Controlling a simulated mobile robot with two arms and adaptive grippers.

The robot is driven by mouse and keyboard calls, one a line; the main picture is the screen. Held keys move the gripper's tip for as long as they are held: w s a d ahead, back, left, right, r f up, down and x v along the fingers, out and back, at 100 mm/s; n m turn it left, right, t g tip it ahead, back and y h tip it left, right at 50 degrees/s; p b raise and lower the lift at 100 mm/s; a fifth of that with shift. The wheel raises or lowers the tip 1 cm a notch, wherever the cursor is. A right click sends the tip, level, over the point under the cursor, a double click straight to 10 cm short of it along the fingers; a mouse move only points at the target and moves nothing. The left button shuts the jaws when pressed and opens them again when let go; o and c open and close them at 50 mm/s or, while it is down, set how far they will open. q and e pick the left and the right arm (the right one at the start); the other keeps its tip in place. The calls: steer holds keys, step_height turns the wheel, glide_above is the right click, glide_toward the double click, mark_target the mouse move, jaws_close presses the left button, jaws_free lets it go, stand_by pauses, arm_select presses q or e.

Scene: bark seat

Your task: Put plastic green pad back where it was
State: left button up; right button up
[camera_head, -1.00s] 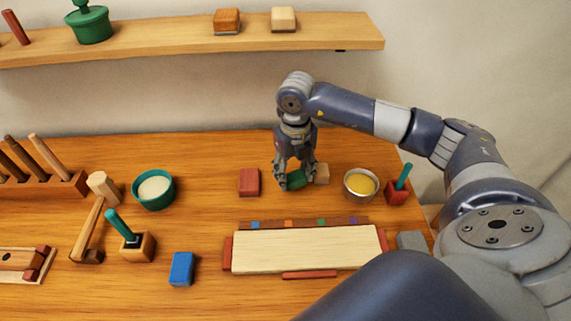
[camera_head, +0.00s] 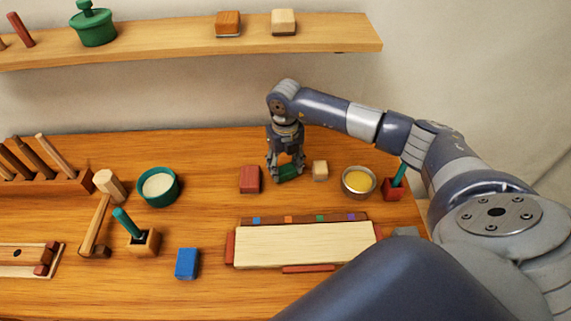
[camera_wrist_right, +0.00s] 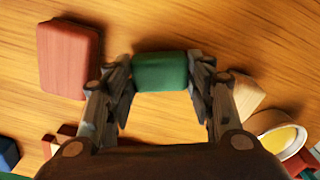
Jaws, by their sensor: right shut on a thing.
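The green pad (camera_head: 289,172) is a small green block between the fingers of my right gripper (camera_head: 287,172), over the back middle of the table. In the right wrist view the green pad (camera_wrist_right: 160,71) spans the gap between the two fingertips of the right gripper (camera_wrist_right: 160,78), which are shut on it. The head view does not clearly show whether it touches the table. A red block (camera_head: 250,179) is just left of it and a pale wooden block (camera_head: 320,170) just right. My left gripper is not in view.
A bowl of yellow contents (camera_head: 359,181) and a red holder with a teal stick (camera_head: 393,188) stand to the right. A blue block (camera_head: 187,263) and a pale board (camera_head: 305,245) lie nearer. A shelf (camera_head: 170,43) runs along the back wall.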

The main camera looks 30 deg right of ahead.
mark_target(285, 169)
steer(key=shift+f, duration=0.1)
steer(key=o, duration=0.5)
steer(key=shift+f, duration=0.1)
steer(key=o, duration=0.4)
steer(key=shift+o, duration=0.2)
steer(key=shift+r, duration=0.6)
step_height(285, 169, up, 11)
steer(key=b, duration=0.3)
steer(key=shift+r, duration=0.15)
